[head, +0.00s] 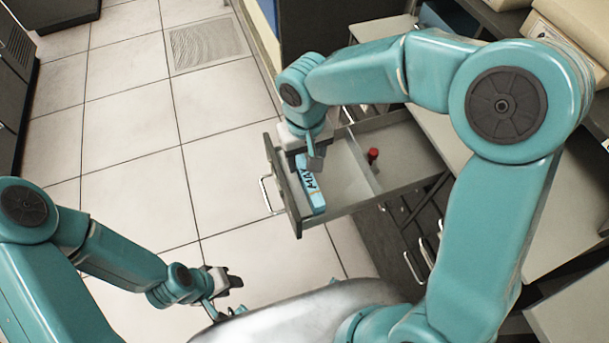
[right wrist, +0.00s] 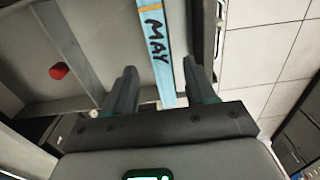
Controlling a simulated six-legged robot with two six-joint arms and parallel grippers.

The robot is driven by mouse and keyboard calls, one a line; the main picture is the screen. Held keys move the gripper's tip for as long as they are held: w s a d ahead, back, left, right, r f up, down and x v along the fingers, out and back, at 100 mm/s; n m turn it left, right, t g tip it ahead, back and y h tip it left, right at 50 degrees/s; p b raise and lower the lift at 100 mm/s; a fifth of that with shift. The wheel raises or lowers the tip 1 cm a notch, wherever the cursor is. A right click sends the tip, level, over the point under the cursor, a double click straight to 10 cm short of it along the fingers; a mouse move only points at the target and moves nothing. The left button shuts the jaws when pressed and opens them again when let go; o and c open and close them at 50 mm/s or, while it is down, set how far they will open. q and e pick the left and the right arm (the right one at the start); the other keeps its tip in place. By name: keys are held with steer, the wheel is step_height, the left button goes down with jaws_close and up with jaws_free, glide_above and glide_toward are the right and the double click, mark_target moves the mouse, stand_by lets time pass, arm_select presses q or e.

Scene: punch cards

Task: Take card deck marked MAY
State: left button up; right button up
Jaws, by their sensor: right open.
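The card deck marked MAY (head: 313,188) is a light blue block with dark letters. It lies in the front compartment of an open drawer (head: 402,153), along the front panel. In the right wrist view the deck (right wrist: 155,35) shows its MAY lettering, with its near end between the finger lines. My right gripper (head: 312,158) is over the far end of the deck, pointing down. Its fingers (right wrist: 158,92) are open, one on each side of the deck in the picture; I cannot tell whether they touch it. My left gripper (head: 232,282) is low at the left, away from the drawer; its jaw opening is unclear.
A divider (head: 360,162) splits the drawer. A red object (head: 373,155) stands behind it and also shows in the right wrist view (right wrist: 59,71). The drawer's front panel has a handle (head: 268,194). Tiled floor (head: 130,130) to the left is clear.

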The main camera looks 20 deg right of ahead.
mark_target(305, 178)
step_height(305, 178, down, 5)
steer(key=shift+s+r, duration=0.1)
jaws_close()
steer(key=shift+r, duration=0.2)
